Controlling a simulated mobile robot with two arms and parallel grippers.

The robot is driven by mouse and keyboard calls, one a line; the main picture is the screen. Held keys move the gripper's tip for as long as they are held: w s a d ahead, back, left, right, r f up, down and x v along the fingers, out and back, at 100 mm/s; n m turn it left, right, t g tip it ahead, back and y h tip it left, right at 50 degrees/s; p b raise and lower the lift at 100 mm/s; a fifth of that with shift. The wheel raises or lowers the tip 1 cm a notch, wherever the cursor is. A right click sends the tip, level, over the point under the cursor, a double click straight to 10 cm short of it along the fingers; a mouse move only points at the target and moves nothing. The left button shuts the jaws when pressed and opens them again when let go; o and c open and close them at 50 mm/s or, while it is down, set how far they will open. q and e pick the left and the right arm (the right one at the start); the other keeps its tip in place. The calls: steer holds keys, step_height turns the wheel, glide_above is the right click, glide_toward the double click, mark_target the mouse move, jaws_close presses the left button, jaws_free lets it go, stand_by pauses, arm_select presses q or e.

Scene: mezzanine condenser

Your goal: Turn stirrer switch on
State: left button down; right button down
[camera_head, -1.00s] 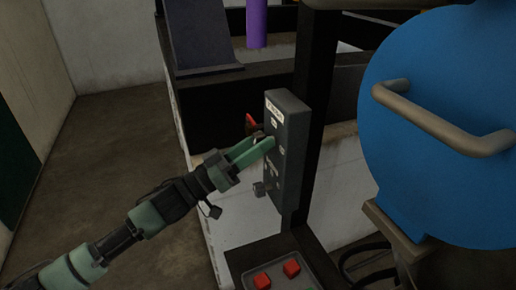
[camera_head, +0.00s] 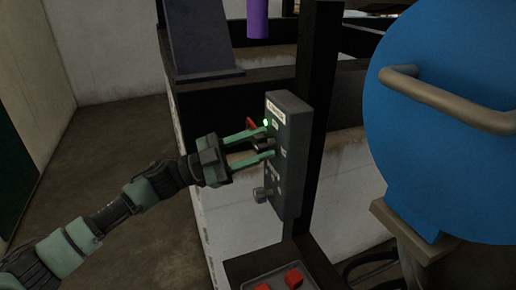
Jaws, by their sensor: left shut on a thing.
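The stirrer switch (camera_head: 262,145) is a dark knob on the upper part of a grey control box (camera_head: 288,185), which is fixed to a black upright post. My left gripper (camera_head: 270,143) reaches in from the left. Its two green fingers are one above and one below the knob, shut on it, and hide part of it. A small green light (camera_head: 266,122) glows just above the upper finger. A second grey knob (camera_head: 262,193) sits lower on the box. My right gripper is not in view.
A red part (camera_head: 251,123) shows behind the upper finger. A tray with red buttons (camera_head: 293,278) is below the box. A large blue vessel with a handle (camera_head: 450,100) stands at the right. Open floor lies at the left.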

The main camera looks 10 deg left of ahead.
arm_select(q)
steer(key=shift+m+g, duration=0.6)
steer(key=shift+m, duration=0.7)
steer(key=c, duration=0.8)
jaws_free()
steer(key=shift+c, duration=0.2)
steer(key=b+v, duration=0.2)
steer(key=v, duration=0.5)
steer(key=shift+a, duration=0.4)
